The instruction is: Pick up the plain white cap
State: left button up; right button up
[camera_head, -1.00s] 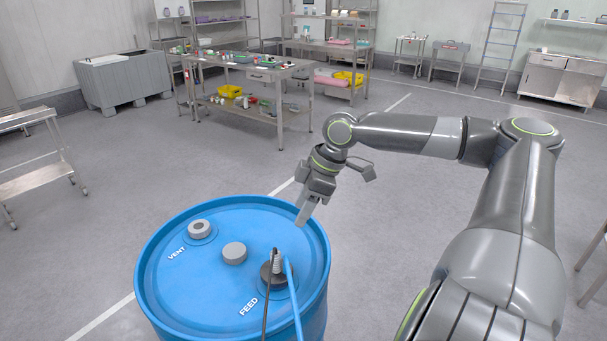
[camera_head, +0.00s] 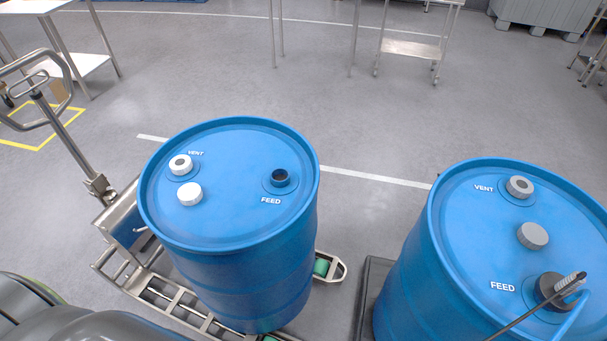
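The plain white cap (camera_head: 190,194) lies on top of the left blue drum (camera_head: 235,222), near its left rim. It is just below the VENT fitting (camera_head: 180,165), which is a white ring with a grey centre. The FEED opening (camera_head: 281,177) of this drum is dark and uncovered, at the right of the lid. Neither gripper shows in the head view; only part of my arm is at the lower left corner.
A second blue drum (camera_head: 450,215) stands at the right with a grey cap (camera_head: 532,236) and a hose fitting (camera_head: 556,288) in its FEED opening. The left drum stands on a metal pallet truck (camera_head: 160,292) with an upright handle (camera_head: 75,145). Open floor lies behind the drums.

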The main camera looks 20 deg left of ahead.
aim_at(191, 195)
jog(key=u, duration=1.45)
